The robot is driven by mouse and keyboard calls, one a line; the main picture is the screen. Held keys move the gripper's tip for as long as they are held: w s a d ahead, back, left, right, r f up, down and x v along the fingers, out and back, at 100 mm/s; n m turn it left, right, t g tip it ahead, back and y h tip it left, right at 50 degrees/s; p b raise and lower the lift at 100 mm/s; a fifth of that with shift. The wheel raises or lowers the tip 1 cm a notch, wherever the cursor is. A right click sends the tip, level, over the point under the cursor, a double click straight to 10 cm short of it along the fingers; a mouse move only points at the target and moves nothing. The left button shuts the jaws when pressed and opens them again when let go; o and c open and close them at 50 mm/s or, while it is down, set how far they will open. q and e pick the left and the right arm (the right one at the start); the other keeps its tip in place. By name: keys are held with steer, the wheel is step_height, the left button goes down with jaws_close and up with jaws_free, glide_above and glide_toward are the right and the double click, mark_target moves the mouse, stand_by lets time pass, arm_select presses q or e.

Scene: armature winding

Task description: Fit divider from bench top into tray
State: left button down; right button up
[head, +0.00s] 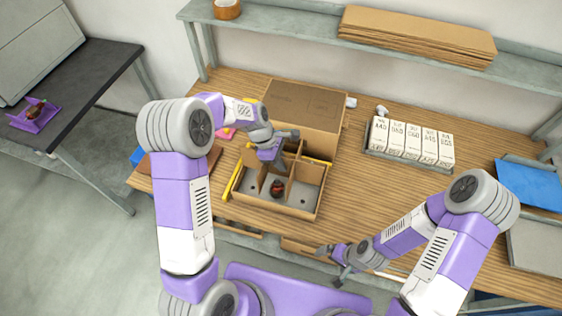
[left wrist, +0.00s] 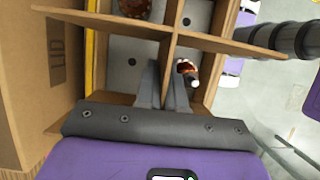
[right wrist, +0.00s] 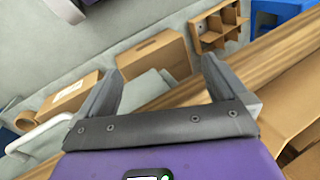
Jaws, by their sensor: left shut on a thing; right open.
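The tray (head: 265,206) is an open cardboard box with a grey floor on the wooden bench. My left gripper (head: 270,153) is over its far side, pointing down, shut on one strip of the crossed cardboard divider (left wrist: 225,44). In the left wrist view, my left gripper (left wrist: 164,80) pinches the strip nearest the camera. The long cross strip reaches past both tray walls in that picture, so the divider looks raised; I cannot tell how deep it sits. A dark red wound part (head: 277,188) stands in the tray. My right gripper (right wrist: 160,75) is open and empty, low before the bench front.
A large closed cardboard box (head: 305,105) stands right behind the tray. A yellow strip (head: 234,180) runs along the tray's left side. A rack of white labelled boxes (head: 410,140) stands at the right. Bench between tray and rack is clear. A shelf (head: 290,30) runs above.

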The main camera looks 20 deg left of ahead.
arm_select(q)
steer(key=shift+r, duration=0.15)
steer(key=shift+f, duration=0.2)
stand_by(0.4)
steer(key=shift+f+b, duration=0.65)
steer(key=shift+f, duration=0.75)
steer(key=shift+f, duration=0.1)
steer(key=c, duration=1.2)
jaws_free()
steer(key=shift+o, duration=0.2)
steer(key=p+v, duration=0.1)
steer(key=v, duration=0.6)
steer(key=shift+a+r, duration=0.1)
steer(key=shift+r, duration=0.2)
